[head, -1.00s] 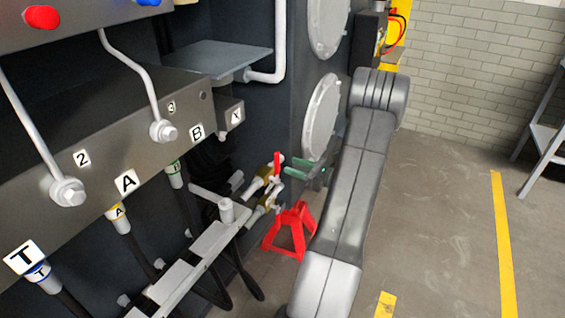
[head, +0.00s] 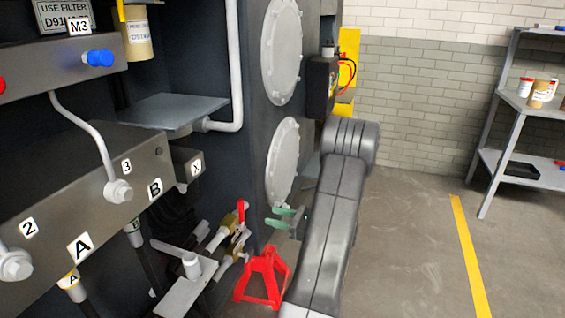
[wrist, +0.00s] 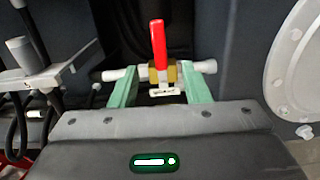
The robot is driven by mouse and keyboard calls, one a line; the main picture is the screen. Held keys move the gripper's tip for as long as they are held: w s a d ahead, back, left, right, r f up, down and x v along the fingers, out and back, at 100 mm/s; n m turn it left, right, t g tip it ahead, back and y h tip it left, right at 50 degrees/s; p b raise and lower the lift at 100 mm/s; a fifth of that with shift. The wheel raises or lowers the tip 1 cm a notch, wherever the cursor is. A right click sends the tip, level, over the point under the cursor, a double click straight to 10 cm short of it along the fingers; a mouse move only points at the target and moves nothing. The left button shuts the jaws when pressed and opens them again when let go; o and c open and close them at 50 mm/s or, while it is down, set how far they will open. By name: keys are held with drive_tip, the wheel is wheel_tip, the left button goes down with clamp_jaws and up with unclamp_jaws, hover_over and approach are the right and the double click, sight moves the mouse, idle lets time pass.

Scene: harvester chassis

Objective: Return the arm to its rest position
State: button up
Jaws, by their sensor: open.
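My gripper (head: 287,218) has green fingers held apart, with nothing between them. My grey arm (head: 333,205) reaches up from the bottom of the head view, bends at the elbow, and ends beside the dark chassis. A brass valve with a red lever (head: 241,213) is just left of the fingers in the head view. In the wrist view the red lever (wrist: 158,38) stands upright on its pipe, ahead of the open gripper (wrist: 161,82). The valve appears beyond the fingertips, and I see no contact.
A red jack stand (head: 264,275) is on the floor below the gripper. A manifold block (head: 90,195) with hoses is at the left. Round covers (head: 283,165) are on the chassis wall. A metal shelf (head: 500,110) stands at the right. The floor between is clear.

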sight(239, 211)
drive_tip(key=x, duration=1.2)
drive_tip(key=shift+w+a, duration=0.1)
drive_tip(key=shift+a, duration=0.2)
drive_tip(key=shift+d, duration=0.1)
drive_tip(key=v, duration=1.3)
drive_tip(key=x, duration=1.3)
drive_tip(key=shift+a+f+b, duration=0.15)
drive_tip(key=shift+a+b, duration=0.15)
drive_tip(key=shift+b, duration=0.1)
drive_tip(key=shift+s+f+n+b, duration=0.1)
drive_tip(key=shift+s+n+b, duration=0.15)
drive_tip(key=shift+n+b, duration=0.15)
drive_tip(key=shift+s+n+b, duration=0.35)
drive_tip(key=shift+n, duration=0.15)
drive_tip(key=shift+s, duration=0.1)
